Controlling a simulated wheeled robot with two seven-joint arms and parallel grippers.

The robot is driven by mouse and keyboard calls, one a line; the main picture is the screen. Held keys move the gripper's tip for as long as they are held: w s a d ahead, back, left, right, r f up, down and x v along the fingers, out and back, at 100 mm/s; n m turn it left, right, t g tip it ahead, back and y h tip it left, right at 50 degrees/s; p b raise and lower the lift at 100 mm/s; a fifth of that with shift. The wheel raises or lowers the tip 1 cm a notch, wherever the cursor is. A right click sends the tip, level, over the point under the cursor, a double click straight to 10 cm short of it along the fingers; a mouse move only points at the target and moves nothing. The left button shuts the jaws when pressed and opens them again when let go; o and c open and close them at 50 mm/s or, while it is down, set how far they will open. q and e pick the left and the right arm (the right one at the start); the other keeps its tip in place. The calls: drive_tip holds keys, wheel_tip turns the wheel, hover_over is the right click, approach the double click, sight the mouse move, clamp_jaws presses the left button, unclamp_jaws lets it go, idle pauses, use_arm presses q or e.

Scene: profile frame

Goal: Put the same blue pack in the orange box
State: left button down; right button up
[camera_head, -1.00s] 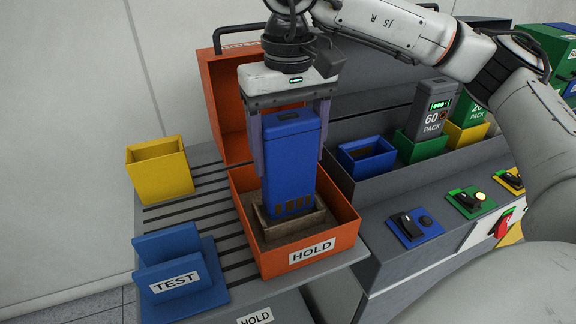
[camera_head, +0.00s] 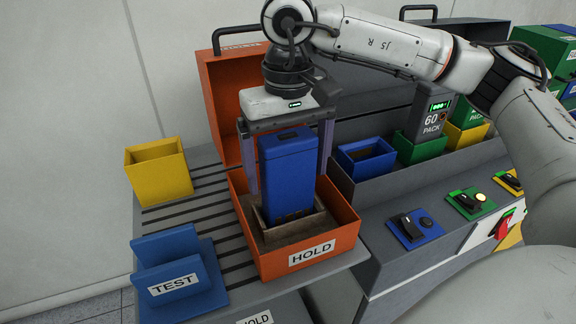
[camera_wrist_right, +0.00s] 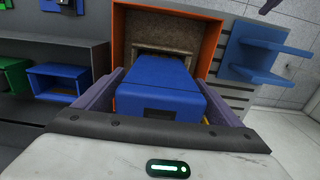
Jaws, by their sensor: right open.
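The blue pack (camera_head: 287,178) stands upright in a brown holder (camera_head: 308,226) inside the orange box (camera_head: 291,262) labelled HOLD. The box's orange lid (camera_head: 222,115) is open behind it. My right gripper (camera_head: 291,168) is open above the box, its fingers on either side of the pack's upper part. In the right wrist view the blue pack (camera_wrist_right: 163,85) lies between the spread fingers, with the orange box's rim (camera_wrist_right: 216,45) around its far end. My left gripper is not in view.
A yellow bin (camera_head: 160,172) and a blue TEST stand (camera_head: 178,272) are on the slatted shelf to the left. An empty blue bin (camera_head: 367,160), a green bin (camera_head: 421,148) and a grey pack marked 60 (camera_head: 432,116) are at the right, above switch panels.

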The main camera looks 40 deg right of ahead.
drive_tip(key=shift+r, duration=0.6)
wheel_tip(320, 180, up, 11)
drive_tip(key=shift+f+p, duration=0.1)
drive_tip(key=shift+p, duration=0.8)
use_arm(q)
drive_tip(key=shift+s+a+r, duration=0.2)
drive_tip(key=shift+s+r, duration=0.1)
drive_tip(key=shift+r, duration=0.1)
use_arm(e)
drive_tip(key=shift+r, duration=0.2)
